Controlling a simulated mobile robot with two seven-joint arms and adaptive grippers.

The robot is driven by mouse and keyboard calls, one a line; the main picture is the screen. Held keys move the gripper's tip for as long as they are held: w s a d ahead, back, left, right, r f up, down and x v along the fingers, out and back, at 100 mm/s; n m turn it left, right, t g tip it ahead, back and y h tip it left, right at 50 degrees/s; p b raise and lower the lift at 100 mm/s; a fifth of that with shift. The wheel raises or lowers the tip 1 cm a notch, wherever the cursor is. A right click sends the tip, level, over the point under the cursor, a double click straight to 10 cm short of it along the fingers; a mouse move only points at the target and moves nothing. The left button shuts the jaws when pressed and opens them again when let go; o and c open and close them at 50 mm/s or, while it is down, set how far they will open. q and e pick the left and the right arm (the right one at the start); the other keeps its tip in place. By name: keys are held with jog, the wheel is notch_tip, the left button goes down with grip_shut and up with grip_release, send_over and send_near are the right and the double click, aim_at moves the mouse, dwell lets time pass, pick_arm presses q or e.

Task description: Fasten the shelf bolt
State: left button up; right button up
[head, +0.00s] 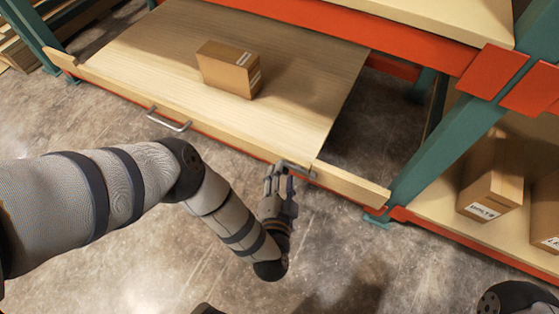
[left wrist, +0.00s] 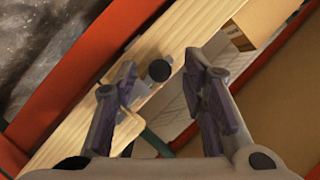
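The wooden pull-out shelf (head: 140,50) has a pale front rail with two metal handles, a left one (head: 168,119) and a right one (head: 297,170). My left gripper (head: 279,176) is at the right handle, close to the rail. In the left wrist view my left gripper (left wrist: 160,68) is open, its two fingers apart. A dark round knob-like end (left wrist: 160,70) shows between the fingertips, against the pale wooden rail (left wrist: 130,65). I cannot tell whether it is the bolt or whether a finger touches it. My right gripper is not in view.
A cardboard box (head: 229,69) sits on the shelf. The green rack post (head: 446,150) and orange beams stand at the right. More boxes, including a labelled one (head: 490,180), lie on the lower right shelf. The concrete floor (head: 100,125) in front is clear.

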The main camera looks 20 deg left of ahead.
pick_arm(q)
jog(key=shift+w+a+f, duration=0.15)
jog(key=shift+w, duration=0.35)
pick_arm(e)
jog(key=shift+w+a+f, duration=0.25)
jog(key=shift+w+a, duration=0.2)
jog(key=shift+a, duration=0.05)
pick_arm(q)
grip_shut()
